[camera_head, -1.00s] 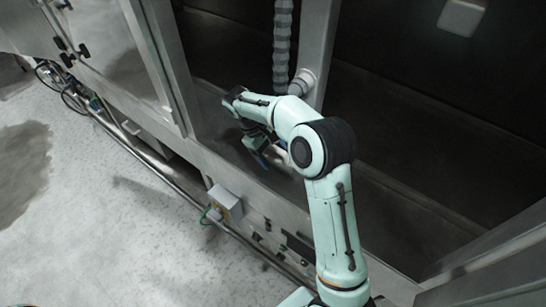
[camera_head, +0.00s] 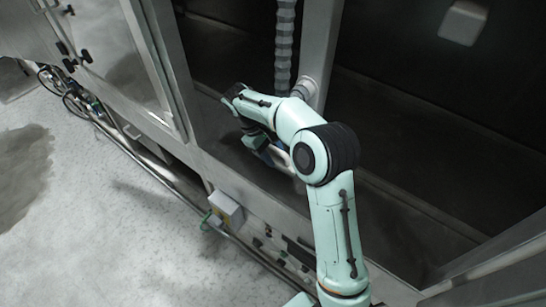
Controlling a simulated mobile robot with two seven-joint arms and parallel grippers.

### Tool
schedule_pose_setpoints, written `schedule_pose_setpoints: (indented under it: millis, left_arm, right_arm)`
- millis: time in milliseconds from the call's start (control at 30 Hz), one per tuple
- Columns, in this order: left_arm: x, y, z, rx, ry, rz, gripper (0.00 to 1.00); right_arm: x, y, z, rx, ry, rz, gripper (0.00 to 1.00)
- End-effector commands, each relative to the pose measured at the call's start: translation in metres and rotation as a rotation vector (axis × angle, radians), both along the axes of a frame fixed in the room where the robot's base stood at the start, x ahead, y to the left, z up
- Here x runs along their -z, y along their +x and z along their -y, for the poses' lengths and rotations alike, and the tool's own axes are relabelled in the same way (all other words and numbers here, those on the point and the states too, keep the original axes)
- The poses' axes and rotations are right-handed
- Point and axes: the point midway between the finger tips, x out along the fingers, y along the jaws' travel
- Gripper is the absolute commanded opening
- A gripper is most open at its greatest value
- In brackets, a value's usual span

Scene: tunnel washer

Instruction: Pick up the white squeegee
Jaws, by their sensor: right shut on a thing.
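My right arm reaches up from the bottom right and bends to the left, over the sill of the washer. My right gripper (camera_head: 264,152) hangs below its wrist, low in the opening beside the grey post. It is shut on a pale piece that I take for the white squeegee (camera_head: 283,160). Only a small part of the squeegee shows; the forearm and elbow hide the rest, so I cannot tell its full pose. My left gripper is not in view.
The washer's metal frame and sill (camera_head: 258,202) run diagonally under my arm. A ribbed grey hose (camera_head: 284,45) hangs close behind the wrist. A small junction box (camera_head: 226,208) sits on the front. Pipes run along the base; the floor at left is clear.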

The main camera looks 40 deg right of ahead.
Motion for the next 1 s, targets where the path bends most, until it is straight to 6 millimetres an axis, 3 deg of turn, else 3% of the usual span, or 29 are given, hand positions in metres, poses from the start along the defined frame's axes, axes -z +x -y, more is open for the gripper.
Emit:
schedule_pose_setpoints:
  millis: [33, 167, 600, 800, 1000]
  left_arm:
    - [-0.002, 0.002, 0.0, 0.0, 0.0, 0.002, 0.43]
    - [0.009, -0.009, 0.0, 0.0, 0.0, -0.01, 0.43]
    - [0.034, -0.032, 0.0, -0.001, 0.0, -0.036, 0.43]
    - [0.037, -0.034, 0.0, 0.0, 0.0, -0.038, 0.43]
    - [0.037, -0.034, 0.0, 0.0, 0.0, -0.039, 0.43]
  right_arm:
    - [-0.01, 0.001, 0.0, 0.0, 0.0, 0.005, 0.0]
    - [-0.006, -0.008, -0.026, -0.008, 0.002, -0.001, 0.0]
    - [-0.007, -0.041, -0.14, -0.006, 0.002, 0.0, 0.0]
    - [-0.008, -0.048, -0.166, -0.003, 0.001, -0.001, 0.0]
    - [-0.008, -0.05, -0.173, -0.001, 0.0, 0.0, 0.0]
